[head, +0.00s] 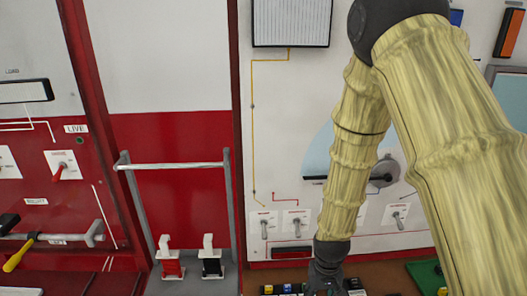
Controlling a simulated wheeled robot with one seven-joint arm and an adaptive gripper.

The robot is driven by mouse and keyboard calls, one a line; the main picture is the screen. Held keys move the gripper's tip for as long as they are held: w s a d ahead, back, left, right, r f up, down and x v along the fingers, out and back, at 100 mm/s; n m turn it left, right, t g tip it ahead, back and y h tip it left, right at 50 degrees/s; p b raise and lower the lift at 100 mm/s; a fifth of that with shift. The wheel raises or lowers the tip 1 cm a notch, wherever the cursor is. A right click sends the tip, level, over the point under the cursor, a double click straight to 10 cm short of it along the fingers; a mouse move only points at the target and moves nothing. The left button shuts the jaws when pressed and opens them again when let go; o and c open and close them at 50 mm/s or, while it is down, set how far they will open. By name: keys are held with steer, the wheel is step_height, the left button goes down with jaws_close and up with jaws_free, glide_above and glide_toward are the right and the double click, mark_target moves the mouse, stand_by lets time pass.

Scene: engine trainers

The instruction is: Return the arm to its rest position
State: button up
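My arm, in pale yellow ribbed covering, reaches in from the right side of the head view, bends at a dark joint near the top and hangs down. My gripper (326,286) is the dark shape at its lower end, at the bottom edge of the view. It points down in front of the white panel (285,130), above or beside a row of small coloured items (285,289). Its fingertips are small and partly cut off, so I cannot tell if they are open, shut or touching anything.
A grey frame with a horizontal bar (175,166) stands left of centre. A red switch (168,265) and a black switch (211,264) are below it. A yellow-handled tool (20,252) is at the far left. A green item (425,277) lies at the lower right.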

steer(key=s+d+f+b, duration=0.1)
steer(key=s+d+f, duration=0.1)
steer(key=s+f, duration=0.8)
steer(key=s+d+f, duration=0.3)
steer(key=s+f, duration=0.8)
steer(key=s, duration=0.5)
steer(key=shift+d+f+m+b, duration=0.15)
steer(key=shift+f+m+b, duration=0.1)
steer(key=shift+m+b, duration=0.15)
